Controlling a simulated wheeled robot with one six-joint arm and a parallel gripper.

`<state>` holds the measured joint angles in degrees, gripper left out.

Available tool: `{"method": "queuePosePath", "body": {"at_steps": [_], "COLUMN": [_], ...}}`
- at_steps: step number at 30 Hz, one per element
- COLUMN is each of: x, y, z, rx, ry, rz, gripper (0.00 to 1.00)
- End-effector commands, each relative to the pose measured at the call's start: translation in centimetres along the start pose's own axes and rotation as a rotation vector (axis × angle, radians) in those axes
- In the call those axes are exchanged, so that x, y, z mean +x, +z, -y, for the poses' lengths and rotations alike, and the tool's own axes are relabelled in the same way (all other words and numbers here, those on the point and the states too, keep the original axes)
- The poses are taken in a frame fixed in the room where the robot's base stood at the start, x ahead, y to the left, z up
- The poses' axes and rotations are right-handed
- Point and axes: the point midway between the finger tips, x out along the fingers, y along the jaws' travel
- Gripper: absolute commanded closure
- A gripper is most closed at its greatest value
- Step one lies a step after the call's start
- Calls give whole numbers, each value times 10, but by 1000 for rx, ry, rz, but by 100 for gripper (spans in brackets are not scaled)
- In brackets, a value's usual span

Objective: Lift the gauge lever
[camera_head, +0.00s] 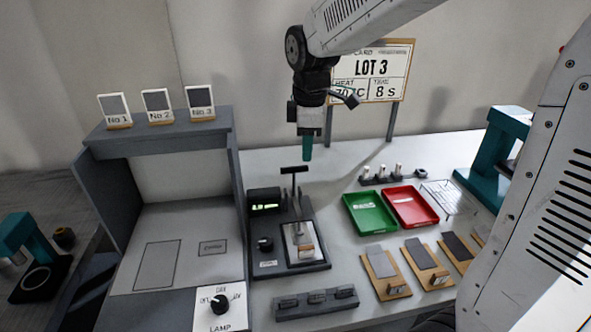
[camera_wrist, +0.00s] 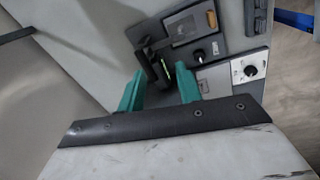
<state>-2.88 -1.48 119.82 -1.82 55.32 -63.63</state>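The gauge (camera_head: 318,266) is a dark device with a small green-lit display (camera_head: 265,208), a knob and a pale plate. Its lever (camera_head: 294,170) is a dark upright post with a T-shaped crossbar on top. My gripper (camera_head: 307,155) points down, just above and slightly right of the crossbar in the head view. In the wrist view my gripper (camera_wrist: 160,84) has its two teal fingers apart with nothing held. The dark lever (camera_wrist: 151,62) shows between and beyond the fingertips there. I see no clear contact, and the exact gap is hard to judge.
A grey booth (camera_head: 240,190) with a lamp dial stands to the left of the gauge. Green (camera_head: 372,222) and red (camera_head: 411,206) trays, sample cards and a teal press (camera_head: 488,150) lie to the right. A LOT 3 sign (camera_head: 372,72) stands behind.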

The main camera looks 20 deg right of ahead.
Motion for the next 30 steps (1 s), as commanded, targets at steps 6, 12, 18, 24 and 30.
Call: {"method": "queuePosePath", "body": {"at_steps": [6,12,18,24,30], "x": [26,47,80,102,106], "y": [-21,-22,-22,-22,-22], "z": [-31,-34,-33,-34,-34], "rx": [-177,-201,-199,-198,-197], "ry": [-2,-4,-4,-2,0], "rz": [2,3,3,2,1], "gripper": [65,65,65,65,65]}}
